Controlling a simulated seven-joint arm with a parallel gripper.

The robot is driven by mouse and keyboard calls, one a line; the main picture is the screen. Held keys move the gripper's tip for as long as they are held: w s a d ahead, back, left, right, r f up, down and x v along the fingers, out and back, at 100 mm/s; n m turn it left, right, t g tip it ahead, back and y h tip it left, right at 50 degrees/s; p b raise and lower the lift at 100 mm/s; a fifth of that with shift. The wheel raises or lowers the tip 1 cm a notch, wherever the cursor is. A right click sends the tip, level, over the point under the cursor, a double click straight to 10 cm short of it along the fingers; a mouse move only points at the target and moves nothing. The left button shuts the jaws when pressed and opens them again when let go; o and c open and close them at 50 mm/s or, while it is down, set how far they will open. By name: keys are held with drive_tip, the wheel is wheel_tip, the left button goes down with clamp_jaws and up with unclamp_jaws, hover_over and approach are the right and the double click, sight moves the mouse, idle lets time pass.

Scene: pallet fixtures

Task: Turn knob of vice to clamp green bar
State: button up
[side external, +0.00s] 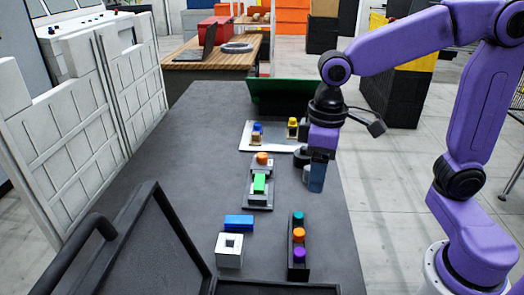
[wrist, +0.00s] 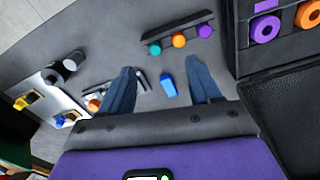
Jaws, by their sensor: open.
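The vice (side external: 258,201) lies on the dark table in the side view, with the green bar (side external: 259,184) between its jaws. Its orange knob (side external: 262,158) is at the far end. In the wrist view the knob (wrist: 94,105) shows beside the left finger, which hides much of the vice; I cannot make out the green bar there. My gripper (side external: 316,186) points down, to the right of the vice and apart from it. In the wrist view my gripper (wrist: 160,65) is open, with nothing held between its fingers.
A white plate (side external: 262,146) with blue and yellow fixtures lies behind the vice. A black rack (side external: 299,271) with teal, orange and purple round pieces stands front right. A blue block (side external: 238,222) and white holed block (side external: 229,259) lie front left. The left table area is clear.

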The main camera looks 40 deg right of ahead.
drive_tip(key=w+r+m, duration=0.1)
drive_tip(key=w+m, duration=0.2)
drive_tip(key=w, duration=0.5)
drive_tip(key=r+m, duration=0.1)
drive_tip(key=m, duration=0.9)
hover_over(262, 154)
wheel_tip(262, 154, down, 17)
drive_tip(key=c, duration=1.1)
